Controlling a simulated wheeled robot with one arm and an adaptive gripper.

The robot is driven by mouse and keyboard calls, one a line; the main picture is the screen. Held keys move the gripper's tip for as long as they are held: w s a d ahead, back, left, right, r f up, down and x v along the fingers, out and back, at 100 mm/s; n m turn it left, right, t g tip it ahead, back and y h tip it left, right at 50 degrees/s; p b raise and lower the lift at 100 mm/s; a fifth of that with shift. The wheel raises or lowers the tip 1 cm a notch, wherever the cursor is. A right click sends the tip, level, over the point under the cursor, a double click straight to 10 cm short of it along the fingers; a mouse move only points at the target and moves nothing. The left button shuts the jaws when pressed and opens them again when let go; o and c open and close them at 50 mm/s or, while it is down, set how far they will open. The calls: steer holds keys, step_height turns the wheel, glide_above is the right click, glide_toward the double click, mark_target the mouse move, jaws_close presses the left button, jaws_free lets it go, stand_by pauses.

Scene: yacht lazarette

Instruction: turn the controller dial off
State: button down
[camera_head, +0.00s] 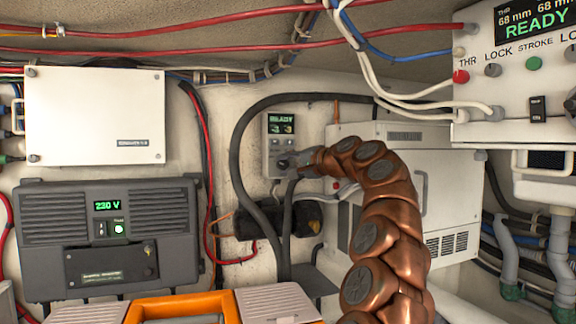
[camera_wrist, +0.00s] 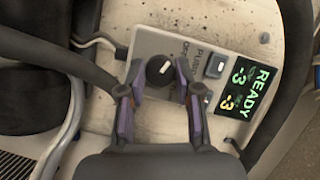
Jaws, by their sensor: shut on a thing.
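The controller (camera_head: 280,130) is a small pale box on the back wall, with a lit display reading READY; it also shows in the wrist view (camera_wrist: 213,88). Its dial (camera_wrist: 160,70) is a dark round knob with a white pointer mark, near lettering that seems to read OFF and PURGE. My gripper (camera_wrist: 158,76) is at the controller face, with one fingertip on each side of the dial, shut on it. In the head view my gripper (camera_head: 293,163) partly hides the lower part of the controller.
Black cables (camera_head: 240,165) loop beside the controller. A white cabinet (camera_head: 440,190) stands to the right, behind my arm. A grey 230 V unit (camera_head: 105,235) and a white box (camera_head: 95,115) are at left. A READY panel (camera_head: 515,75) hangs at upper right.

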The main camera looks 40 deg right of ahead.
steer(key=shift+f, duration=0.1)
steer(key=c, duration=0.8)
jaws_free()
steer(key=shift+s+d+r, duration=0.1)
steer(key=shift+s+r, duration=0.05)
steer(key=shift+s, duration=0.55)
steer(key=shift+s+d+r, duration=0.1)
steer(key=shift+s+r, duration=0.05)
steer(key=shift+s, duration=0.5)
steer(key=shift+s+d+r, duration=0.1)
steer(key=shift+s+d, duration=0.05)
steer(key=shift+s, duration=1.05)
steer(key=shift+s+d+r, duration=0.1)
steer(key=shift+s+d, duration=0.05)
steer(key=shift+s, duration=1)
